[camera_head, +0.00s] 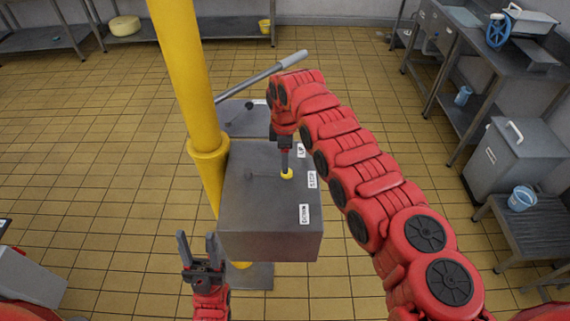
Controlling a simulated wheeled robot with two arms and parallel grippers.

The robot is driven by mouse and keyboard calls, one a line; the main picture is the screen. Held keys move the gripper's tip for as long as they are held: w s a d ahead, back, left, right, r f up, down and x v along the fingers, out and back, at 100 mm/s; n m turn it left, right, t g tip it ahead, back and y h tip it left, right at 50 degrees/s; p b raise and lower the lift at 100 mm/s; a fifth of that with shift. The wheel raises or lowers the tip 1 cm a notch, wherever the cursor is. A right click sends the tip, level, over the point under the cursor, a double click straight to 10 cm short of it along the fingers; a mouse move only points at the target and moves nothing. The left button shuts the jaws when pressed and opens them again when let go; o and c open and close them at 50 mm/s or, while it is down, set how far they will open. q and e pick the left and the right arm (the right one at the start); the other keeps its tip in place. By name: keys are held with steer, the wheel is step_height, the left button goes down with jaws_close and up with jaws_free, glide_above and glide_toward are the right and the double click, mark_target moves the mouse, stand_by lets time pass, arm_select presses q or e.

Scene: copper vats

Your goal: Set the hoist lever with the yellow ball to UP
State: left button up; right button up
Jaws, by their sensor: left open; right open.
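The hoist lever is a thin rod lying across the top of a grey metal box (270,222). Its yellow ball (287,174) is at the right end, level with the STOP label (312,179). The UP label (301,151) is farther back and the DOWN label (304,214) is nearer me. My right gripper (286,168) points down right at the ball, its fingers open. Whether they straddle or touch the ball I cannot tell. My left gripper (197,238) is open and empty, low at the left of the box.
A thick yellow post (186,75) rises at the box's left. A long grey handle (262,75) slants behind the box. A grey bin (510,165), a blue bucket (522,198) and benches stand at the right.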

mark_target(274, 174)
steer(key=f, duration=0.4)
steer(key=shift+s+f, duration=0.25)
steer(key=shift+s, duration=0.05)
steer(key=shift+w+f+b, duration=0.25)
steer(key=shift+f+b, duration=0.05)
steer(key=shift+f, duration=0.35)
steer(key=shift+s+r, duration=0.1)
jaws_close()
stand_by(0.6)
